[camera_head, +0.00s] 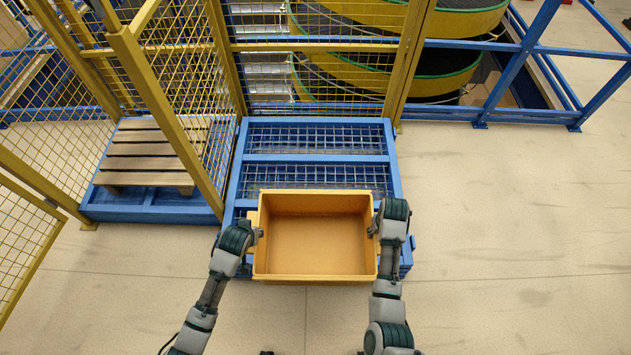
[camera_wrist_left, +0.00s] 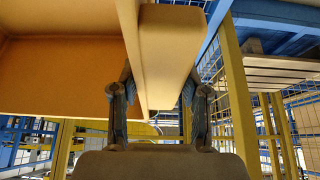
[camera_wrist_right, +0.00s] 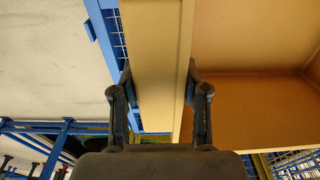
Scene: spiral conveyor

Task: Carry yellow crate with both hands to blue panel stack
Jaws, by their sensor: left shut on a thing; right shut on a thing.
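The yellow crate (camera_head: 315,274) is empty and open at the top in the head view. It is held between my two arms, over the near part of the blue panel stack (camera_head: 316,158). My left gripper (camera_head: 258,233) is shut on the crate's left side wall, and the left wrist view shows its fingers (camera_wrist_left: 158,100) on both sides of that wall. My right gripper (camera_head: 375,228) is shut on the right side wall; its fingers (camera_wrist_right: 160,95) straddle it in the right wrist view. The crate hides the stack's near part. I cannot tell whether the crate touches the stack.
Yellow mesh fencing (camera_head: 165,100) stands left of and behind the stack. A wooden pallet (camera_head: 150,155) lies on a blue base at the left. The yellow and green spiral conveyor (camera_head: 440,75) is behind blue rails. The floor (camera_head: 520,215) at the right is clear.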

